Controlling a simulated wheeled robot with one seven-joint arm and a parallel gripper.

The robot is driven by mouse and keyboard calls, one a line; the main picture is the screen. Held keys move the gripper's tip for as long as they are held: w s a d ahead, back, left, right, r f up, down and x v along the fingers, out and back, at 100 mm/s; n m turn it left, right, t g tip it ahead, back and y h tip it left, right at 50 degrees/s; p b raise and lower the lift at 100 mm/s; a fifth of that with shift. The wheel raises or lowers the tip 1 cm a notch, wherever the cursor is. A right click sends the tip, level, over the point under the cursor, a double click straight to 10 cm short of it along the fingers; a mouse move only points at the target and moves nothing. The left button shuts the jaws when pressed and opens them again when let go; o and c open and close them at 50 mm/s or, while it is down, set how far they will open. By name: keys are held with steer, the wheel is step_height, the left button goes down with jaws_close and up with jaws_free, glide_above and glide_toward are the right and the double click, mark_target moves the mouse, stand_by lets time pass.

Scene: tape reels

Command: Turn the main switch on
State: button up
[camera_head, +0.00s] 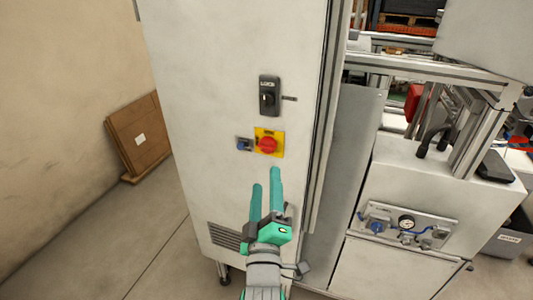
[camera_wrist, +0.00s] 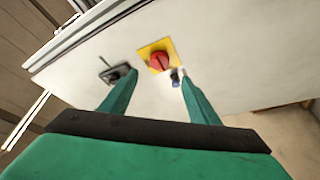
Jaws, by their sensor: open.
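The main switch is a red rotary knob (camera_head: 267,145) on a yellow square plate (camera_head: 277,135), on the front of a white cabinet (camera_head: 210,60). In the wrist view the red knob (camera_wrist: 159,62) shows in front of my fingers, between their tips and slightly beyond them. My gripper (camera_head: 266,178) is teal, with two long fingers. It is open and empty, just below the switch in the head view and apart from it. The knob's exact turn position is too small to read.
A black lock handle (camera_head: 268,95) sits above the switch, and a small blue knob (camera_head: 244,144) is just left of it. A machine with a gauge panel (camera_head: 407,224) stands to the right. A brown board (camera_head: 139,138) leans on the left wall. Open floor lies left of the cabinet.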

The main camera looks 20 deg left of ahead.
mark_target(266, 150)
steer(key=x, duration=1.1)
steer(key=shift+s, duration=0.1)
steer(key=c, duration=1)
